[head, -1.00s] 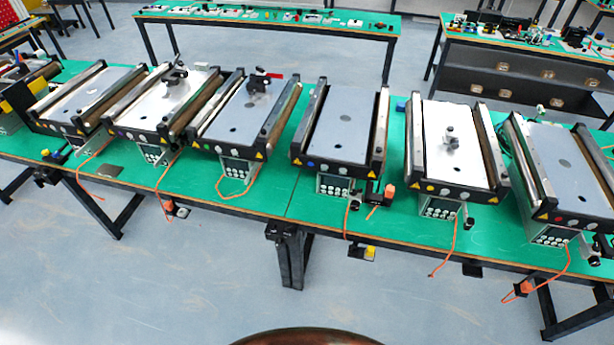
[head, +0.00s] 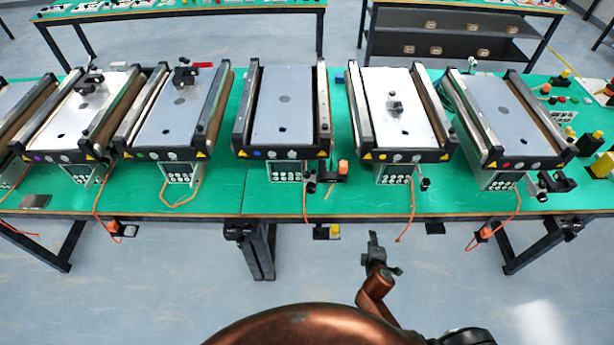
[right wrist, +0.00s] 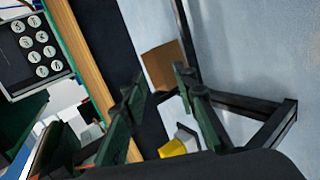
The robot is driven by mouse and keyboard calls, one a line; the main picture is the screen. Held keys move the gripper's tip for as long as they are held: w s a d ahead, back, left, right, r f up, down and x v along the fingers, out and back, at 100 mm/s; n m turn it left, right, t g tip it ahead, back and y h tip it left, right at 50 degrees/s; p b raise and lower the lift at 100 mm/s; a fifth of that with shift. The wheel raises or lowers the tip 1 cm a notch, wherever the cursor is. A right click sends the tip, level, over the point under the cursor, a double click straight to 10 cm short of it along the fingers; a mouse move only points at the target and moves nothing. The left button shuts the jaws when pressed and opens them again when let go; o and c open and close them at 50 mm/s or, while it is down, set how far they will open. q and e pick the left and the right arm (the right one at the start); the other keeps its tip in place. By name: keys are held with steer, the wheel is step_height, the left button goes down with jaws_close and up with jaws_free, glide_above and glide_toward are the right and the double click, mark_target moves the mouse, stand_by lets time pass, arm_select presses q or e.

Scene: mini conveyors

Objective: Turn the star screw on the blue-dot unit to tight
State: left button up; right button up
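The blue-dot unit is the mini conveyor (head: 283,110) in the middle of the head view, with a blue dot (head: 257,153) on its black front bar. A small dark knob (head: 311,183) hangs under its front right corner. It is too small to tell whether this is the star screw or how tight it is. My right gripper (head: 380,254) is in front of the table, below and right of that unit, touching nothing. In the right wrist view its two fingers (right wrist: 160,95) are apart with nothing held between them. My left gripper is not in view.
Several similar conveyors stand along the green table (head: 225,200), including a yellow-dot unit (head: 395,110) to the right. An orange-topped black fixture (head: 343,168) sits beside the blue-dot unit. The wrist view shows a button panel (right wrist: 36,48) and the wooden table edge (right wrist: 85,60).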

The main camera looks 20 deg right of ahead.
steer(key=w+r+n+t, duration=0.1)
steer(key=w+r, duration=0.1)
steer(key=r, duration=0.1)
steer(key=w+a+r+n+t, duration=0.1)
steer(key=w+r+n, duration=0.1)
steer(key=r, duration=0.2)
steer(key=w+a+r+n+t, duration=0.1)
steer(key=w+r+n, duration=0.1)
steer(key=r, duration=0.1)
steer(key=shift+w+a+r, duration=0.1)
steer(key=shift+a+r, duration=0.1)
steer(key=shift+r, duration=0.1)
steer(key=n+t+y, duration=0.5)
steer(key=n+y, duration=0.2)
steer(key=n, duration=1.2)
glide_toward(309, 178)
steer(key=w, duration=0.4)
steer(key=shift+a+r+n+b, duration=0.25)
steer(key=shift+a+n+b, duration=0.05)
steer(key=shift+b, duration=0.05)
steer(key=w, duration=0.4)
steer(key=w+a, duration=0.1)
steer(key=w, duration=0.2)
steer(key=shift+w+b, duration=0.1)
steer(key=shift+b, duration=0.2)
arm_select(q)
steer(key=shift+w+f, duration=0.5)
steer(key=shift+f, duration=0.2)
arm_select(e)
steer(key=shift+c, duration=0.7)
